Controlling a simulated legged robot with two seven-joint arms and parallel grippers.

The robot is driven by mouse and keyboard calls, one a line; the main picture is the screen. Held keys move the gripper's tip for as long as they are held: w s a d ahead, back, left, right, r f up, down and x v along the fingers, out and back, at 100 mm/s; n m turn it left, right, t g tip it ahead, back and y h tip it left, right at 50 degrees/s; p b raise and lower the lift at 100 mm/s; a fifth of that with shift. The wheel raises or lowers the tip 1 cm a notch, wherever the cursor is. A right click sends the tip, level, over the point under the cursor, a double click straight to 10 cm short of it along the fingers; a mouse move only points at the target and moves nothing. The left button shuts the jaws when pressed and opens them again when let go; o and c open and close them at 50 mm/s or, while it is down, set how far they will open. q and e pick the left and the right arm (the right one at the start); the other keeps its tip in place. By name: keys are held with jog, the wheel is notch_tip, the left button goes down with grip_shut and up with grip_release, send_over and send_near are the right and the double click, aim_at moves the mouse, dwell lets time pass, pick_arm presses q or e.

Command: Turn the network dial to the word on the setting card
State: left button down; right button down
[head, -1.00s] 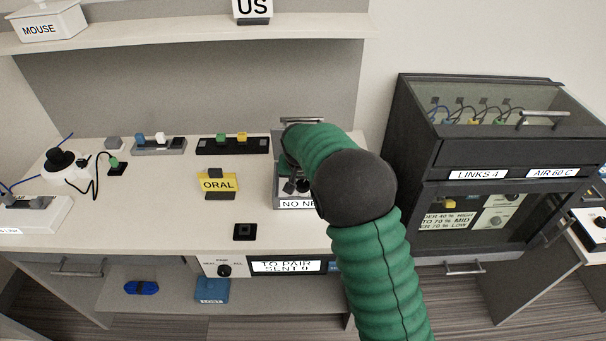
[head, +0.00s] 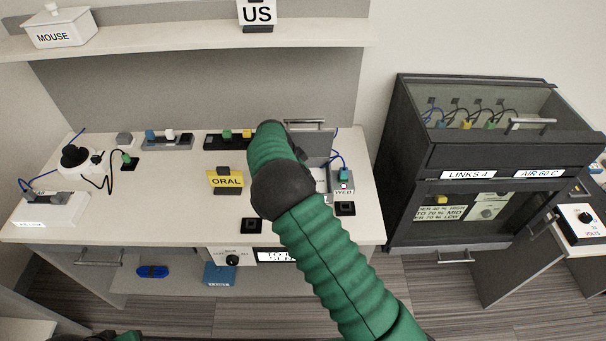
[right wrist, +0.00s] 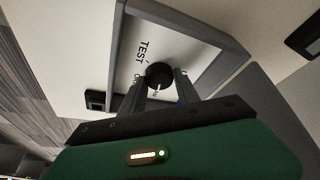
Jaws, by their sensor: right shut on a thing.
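The network dial is a black round knob (right wrist: 160,75) on a white panel (right wrist: 190,52) inside a grey frame, in the right wrist view. "TEST" and a partly hidden word starting with "O" are printed beside it. A white mark shows on its lower edge; the word it points at is unclear. My right gripper (right wrist: 160,86) has its fingers on both sides of the knob and is shut on it. In the head view my green right arm hides the dial and gripper. My left gripper is out of view.
A dark glass-topped cabinet (head: 480,150) stands at right.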

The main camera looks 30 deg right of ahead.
jog(key=shift+m, duration=0.5)
jog(key=shift+a+g+p, duration=0.1)
jog(key=shift+g+p, duration=0.2)
jog(key=c, duration=0.9)
grip_release()
jog(key=shift+w+f, duration=0.1)
jog(key=v, duration=1.6)
jog(key=shift+r+p, duration=0.4)
